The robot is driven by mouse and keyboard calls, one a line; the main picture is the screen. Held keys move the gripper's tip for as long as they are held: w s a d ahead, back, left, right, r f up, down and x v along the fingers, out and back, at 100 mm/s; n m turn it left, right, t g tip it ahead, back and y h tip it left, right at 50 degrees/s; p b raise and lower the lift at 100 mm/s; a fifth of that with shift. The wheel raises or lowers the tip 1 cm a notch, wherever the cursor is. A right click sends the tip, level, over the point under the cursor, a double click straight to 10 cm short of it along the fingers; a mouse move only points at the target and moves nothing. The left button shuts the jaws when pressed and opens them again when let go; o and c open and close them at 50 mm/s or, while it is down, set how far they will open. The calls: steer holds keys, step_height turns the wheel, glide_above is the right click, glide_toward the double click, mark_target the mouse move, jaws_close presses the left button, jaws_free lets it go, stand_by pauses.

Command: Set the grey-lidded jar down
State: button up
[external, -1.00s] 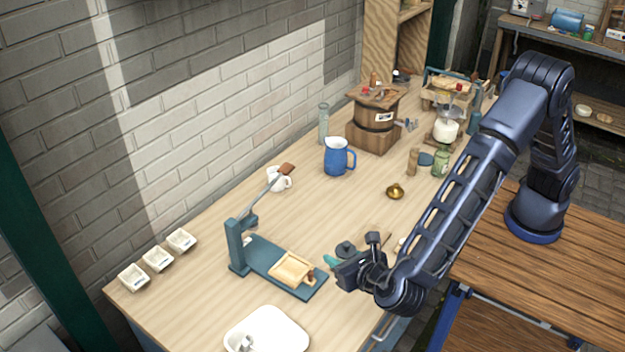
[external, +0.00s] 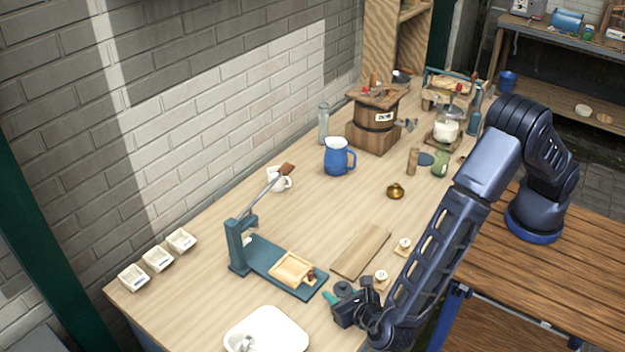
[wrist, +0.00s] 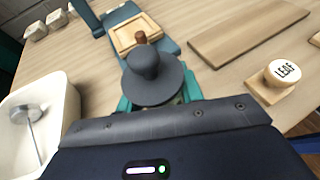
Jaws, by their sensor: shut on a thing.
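The grey-lidded jar (wrist: 152,75) is seen from above in the wrist view. Its round dark grey lid with a knob hides most of its body. My gripper (wrist: 160,100) is shut on it, with a teal finger showing on each side below the lid. In the external view the jar's lid (external: 343,288) shows at my gripper (external: 340,300), near the table's front edge, just right of the teal press base. The jar's bottom is hidden, so I cannot tell whether it touches the table.
A teal lever press (external: 262,258) holding a wooden mould (external: 292,268) stands left of the jar. A bare wooden board (external: 361,251) lies behind it. A LEAF-labelled stamp (wrist: 283,75) sits to the right. A white basin (external: 268,330) is to the front left.

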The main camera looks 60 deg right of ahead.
steer(key=shift+f, duration=0.3)
steer(key=o, duration=1.1)
steer(key=shift+c, duration=0.2)
steer(key=shift+r, duration=0.2)
steer(key=v, duration=1.2)
